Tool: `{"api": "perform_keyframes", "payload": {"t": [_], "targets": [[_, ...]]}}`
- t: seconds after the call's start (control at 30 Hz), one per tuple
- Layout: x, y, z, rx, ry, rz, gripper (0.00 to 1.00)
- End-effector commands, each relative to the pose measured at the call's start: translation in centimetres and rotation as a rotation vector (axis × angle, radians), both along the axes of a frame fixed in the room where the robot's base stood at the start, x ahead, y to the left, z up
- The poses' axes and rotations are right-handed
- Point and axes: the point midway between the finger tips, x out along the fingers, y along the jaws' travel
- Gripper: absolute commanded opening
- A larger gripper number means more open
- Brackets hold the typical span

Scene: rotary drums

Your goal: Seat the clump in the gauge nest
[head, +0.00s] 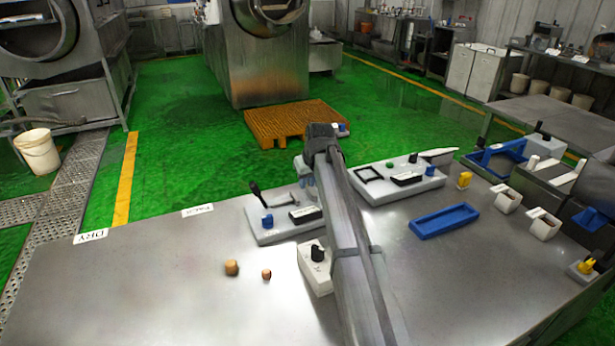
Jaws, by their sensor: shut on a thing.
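My arm reaches from the front edge out over the bench. Its end, my gripper (305,175), is partly hidden by my own arm, above the back of the bench between two pale instrument boards. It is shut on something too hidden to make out. Two brown lumps, a larger one (231,267) and a smaller one (266,274), lie apart on bare metal at front left. Which fixture is the gauge nest is not clear.
The left board (265,238) has a black lever and blue knob. A white box with a black knob (318,253) stands beside my arm. A blue tray (444,220) and white bins (508,200) are right. The bench's left side is mostly clear, with labels at its back edge.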

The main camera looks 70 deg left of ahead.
Motion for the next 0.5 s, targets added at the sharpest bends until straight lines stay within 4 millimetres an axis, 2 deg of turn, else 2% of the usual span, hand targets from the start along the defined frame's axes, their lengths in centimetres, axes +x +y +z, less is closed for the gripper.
{"api": "perform_keyframes", "payload": {"t": [0.5], "targets": [[0.0, 0.0, -3.4, -0.002, 0.001, 0.000, 0.00]]}}
